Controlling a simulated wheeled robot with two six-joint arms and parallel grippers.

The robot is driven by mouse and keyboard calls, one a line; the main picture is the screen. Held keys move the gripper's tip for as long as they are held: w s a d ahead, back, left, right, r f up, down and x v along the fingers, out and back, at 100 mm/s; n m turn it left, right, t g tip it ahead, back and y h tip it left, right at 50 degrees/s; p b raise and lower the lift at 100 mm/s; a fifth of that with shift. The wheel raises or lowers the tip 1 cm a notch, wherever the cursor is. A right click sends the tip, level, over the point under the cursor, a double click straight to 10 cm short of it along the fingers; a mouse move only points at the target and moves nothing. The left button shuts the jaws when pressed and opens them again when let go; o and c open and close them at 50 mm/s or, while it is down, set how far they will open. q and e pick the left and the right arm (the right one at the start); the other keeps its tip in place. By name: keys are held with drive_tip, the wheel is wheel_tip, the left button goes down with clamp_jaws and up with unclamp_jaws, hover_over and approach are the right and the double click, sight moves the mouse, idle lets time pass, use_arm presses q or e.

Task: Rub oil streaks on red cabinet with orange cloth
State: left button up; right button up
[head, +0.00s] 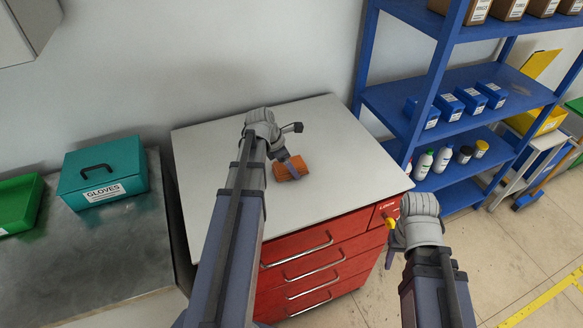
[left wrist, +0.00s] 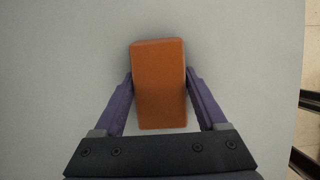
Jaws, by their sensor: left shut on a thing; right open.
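The orange cloth (head: 291,168) is a block-like piece over the pale top of the red cabinet (head: 322,252). My left gripper (head: 287,166) is shut on the cloth. In the left wrist view the orange cloth (left wrist: 159,84) sits between the two purple fingers of the left gripper (left wrist: 160,90), one finger on each side. I cannot tell whether the cloth touches the cabinet top. I see no oil streaks on the cabinet top; my left arm covers part of it. My right gripper (head: 394,250) is open and empty, to the right of the red drawers.
A teal gloves box (head: 103,180) and a green bin (head: 18,205) stand on a metal bench at left. A blue shelf (head: 405,100) with bottles and blue boxes stands close behind the cabinet's right side.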

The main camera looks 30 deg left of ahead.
sight(303, 182)
use_arm(q)
drive_tip(key=shift+w+a+f, duration=0.1)
drive_tip(key=shift+w+a, duration=0.7)
drive_tip(key=shift+a, duration=0.15)
drive_tip(key=shift+w+d, duration=0.5)
drive_tip(key=shift+w, duration=0.2)
drive_tip(key=shift+s+d, duration=0.1)
drive_tip(key=shift+s+d+f, duration=0.15)
drive_tip(key=shift+s+d, duration=1.75)
drive_tip(key=shift+s, duration=0.2)
drive_tip(key=shift+s+d, duration=0.5)
drive_tip(key=shift+d, duration=0.1)
drive_tip(key=shift+s+d, duration=0.1)
drive_tip(key=shift+d, duration=0.25)
